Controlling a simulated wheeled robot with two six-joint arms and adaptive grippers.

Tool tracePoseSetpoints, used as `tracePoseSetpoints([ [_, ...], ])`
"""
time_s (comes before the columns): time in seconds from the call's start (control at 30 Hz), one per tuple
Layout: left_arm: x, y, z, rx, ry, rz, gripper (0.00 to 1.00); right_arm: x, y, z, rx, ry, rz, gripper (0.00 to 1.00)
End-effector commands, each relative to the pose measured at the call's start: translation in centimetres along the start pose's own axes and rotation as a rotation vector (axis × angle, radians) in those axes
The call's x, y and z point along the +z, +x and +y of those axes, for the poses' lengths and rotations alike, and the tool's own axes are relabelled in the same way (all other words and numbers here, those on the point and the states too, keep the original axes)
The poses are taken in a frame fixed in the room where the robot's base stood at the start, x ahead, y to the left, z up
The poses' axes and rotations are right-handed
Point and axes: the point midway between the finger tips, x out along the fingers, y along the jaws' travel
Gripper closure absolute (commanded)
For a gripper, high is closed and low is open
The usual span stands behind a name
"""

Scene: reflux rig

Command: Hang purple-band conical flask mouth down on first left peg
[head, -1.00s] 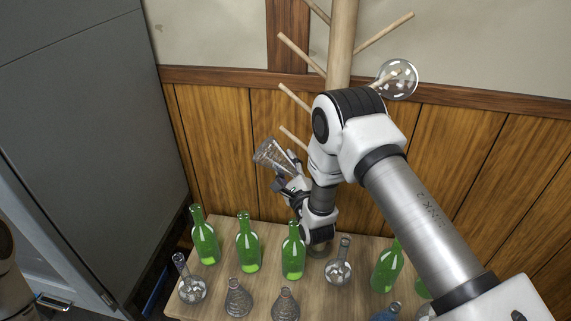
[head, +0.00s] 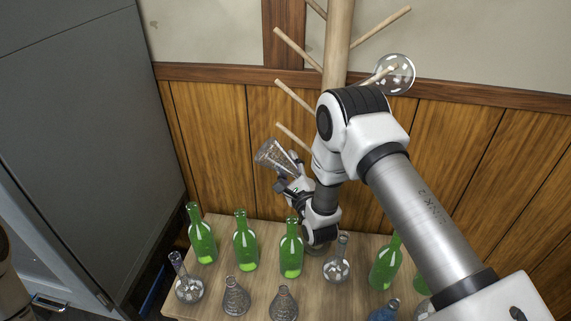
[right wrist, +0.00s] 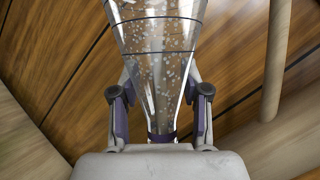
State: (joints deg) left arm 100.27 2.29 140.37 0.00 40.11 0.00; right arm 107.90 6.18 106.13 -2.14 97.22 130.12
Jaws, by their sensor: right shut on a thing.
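The clear conical flask (head: 272,156) is held by my right gripper (head: 290,186), left of the post and just below the lowest left peg (head: 292,137). It is tilted, with its wide base up and left and its neck down at the gripper. In the right wrist view, the flask (right wrist: 158,65) has its neck between the two fingers (right wrist: 160,125), with a purple band (right wrist: 161,137) near its mouth. The flask appears apart from the peg. My left gripper is not in view.
The wooden post (head: 339,45) carries several pegs; a round clear flask (head: 397,75) hangs on a right one. Green bottles (head: 246,242) and small flasks (head: 237,297) crowd the table (head: 213,285) below. A grey cabinet (head: 80,120) stands at left.

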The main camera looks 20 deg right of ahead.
Motion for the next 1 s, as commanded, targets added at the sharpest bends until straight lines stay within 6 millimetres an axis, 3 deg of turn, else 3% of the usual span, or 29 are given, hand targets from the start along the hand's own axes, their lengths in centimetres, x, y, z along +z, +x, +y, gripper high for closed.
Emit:
tracePoseSetpoints([
  [0.53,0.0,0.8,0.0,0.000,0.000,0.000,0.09,-1.5,-0.8,0.0,0.000,0.000,0.001,1.00],
  [1.0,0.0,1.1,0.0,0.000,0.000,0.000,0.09,-1.6,-0.8,0.0,-0.001,0.000,0.000,1.00],
])
